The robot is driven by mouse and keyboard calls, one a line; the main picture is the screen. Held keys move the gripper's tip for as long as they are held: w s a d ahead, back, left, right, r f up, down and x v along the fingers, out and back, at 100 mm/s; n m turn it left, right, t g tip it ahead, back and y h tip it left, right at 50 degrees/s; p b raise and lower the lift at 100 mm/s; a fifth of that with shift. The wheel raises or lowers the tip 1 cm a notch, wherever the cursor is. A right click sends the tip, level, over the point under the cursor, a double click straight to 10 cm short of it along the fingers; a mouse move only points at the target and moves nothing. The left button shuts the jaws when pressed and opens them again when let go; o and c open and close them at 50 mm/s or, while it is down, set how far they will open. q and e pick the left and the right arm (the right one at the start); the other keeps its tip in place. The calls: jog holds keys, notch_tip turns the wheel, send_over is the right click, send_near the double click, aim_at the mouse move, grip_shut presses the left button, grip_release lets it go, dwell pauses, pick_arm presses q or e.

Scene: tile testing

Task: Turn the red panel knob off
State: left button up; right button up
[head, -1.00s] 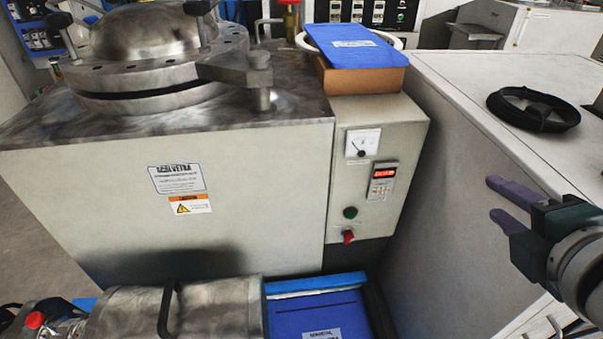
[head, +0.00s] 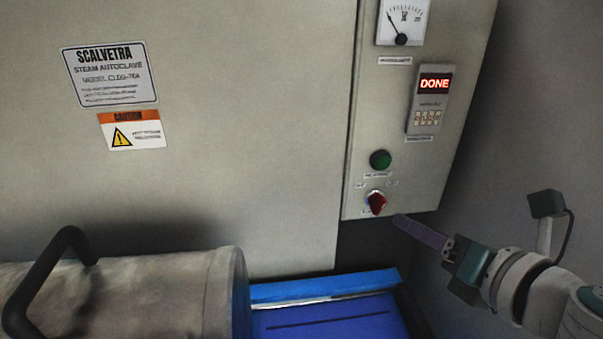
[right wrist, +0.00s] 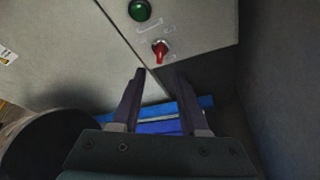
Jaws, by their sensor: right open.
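The red panel knob (head: 376,202) is at the bottom of the grey control panel (head: 362,120), below a green button (head: 380,159). Its pointer is tilted in the head view. The knob also shows in the right wrist view (right wrist: 160,50), ahead of the fingertips and between their lines. My right gripper (head: 400,222) is just below and right of the knob, apart from it. In the right wrist view its two fingers (right wrist: 160,72) are open with nothing between them. My left gripper is not in view.
The panel display (head: 434,84) reads DONE, below a dial gauge (head: 402,22). A metal cylinder with a black handle (head: 62,265) stands at lower left. Blue boxes (head: 330,315) lie below the panel. A grey wall-like side (head: 540,110) rises at right.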

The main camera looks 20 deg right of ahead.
aim_at(382, 207)
jog(key=b+x, duration=0.2)
jog(key=x, duration=0.5)
jog(key=shift+w+f+b, duration=0.1)
jog(key=shift+w+b, duration=0.1)
jog(key=shift+b, duration=0.2)
jog(key=shift+w+f, duration=0.1)
jog(key=shift+w, duration=0.5)
jog(key=shift+c, duration=0.3)
grip_shut()
